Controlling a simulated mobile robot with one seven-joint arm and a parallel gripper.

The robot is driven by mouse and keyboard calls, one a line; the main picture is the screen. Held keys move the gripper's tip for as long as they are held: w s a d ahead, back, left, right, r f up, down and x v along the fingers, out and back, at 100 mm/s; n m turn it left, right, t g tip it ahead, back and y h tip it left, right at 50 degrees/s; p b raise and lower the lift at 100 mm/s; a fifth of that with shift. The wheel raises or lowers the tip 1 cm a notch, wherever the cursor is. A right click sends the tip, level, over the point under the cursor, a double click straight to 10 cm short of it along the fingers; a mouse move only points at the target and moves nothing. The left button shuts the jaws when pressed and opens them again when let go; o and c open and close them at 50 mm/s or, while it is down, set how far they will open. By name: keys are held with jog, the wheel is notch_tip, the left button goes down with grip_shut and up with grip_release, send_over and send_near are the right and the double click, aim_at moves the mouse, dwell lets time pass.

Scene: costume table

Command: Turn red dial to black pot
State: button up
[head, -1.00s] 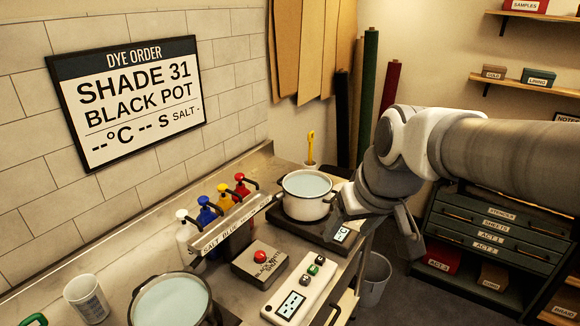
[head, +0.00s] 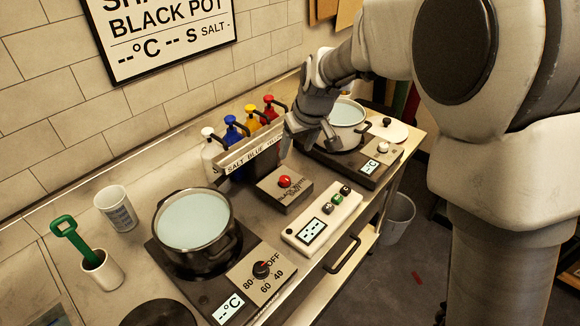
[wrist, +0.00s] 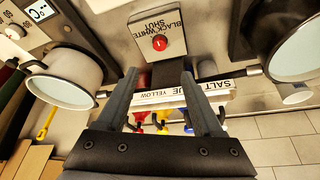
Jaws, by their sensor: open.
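The red dial (head: 284,181) sits on a grey box (head: 291,203) lettered black, white and shut. It also shows in the wrist view (wrist: 159,43); which label it points at is too small to tell. My gripper (head: 308,148) is open and empty, above and behind the box near the bottle rack. In the wrist view its fingers (wrist: 160,66) point toward the box, with the dial just beyond the tips, untouched. The black pot (head: 207,257) with pale liquid stands on the left hotplate. The white pot (head: 346,138) stands on the right hotplate, partly behind my gripper.
A labelled rack (head: 246,160) holding coloured pump bottles stands close behind the box. A white button panel (head: 318,226) is in front of it. A cup (head: 117,208) and a green-handled tool (head: 72,236) are at left. A bin (head: 397,220) stands on the floor.

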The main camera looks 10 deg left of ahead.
aim_at(285, 179)
jog(key=x, duration=1.6)
jog(key=shift+f+p, duration=0.2)
jog(key=shift+p, duration=0.1)
grip_shut()
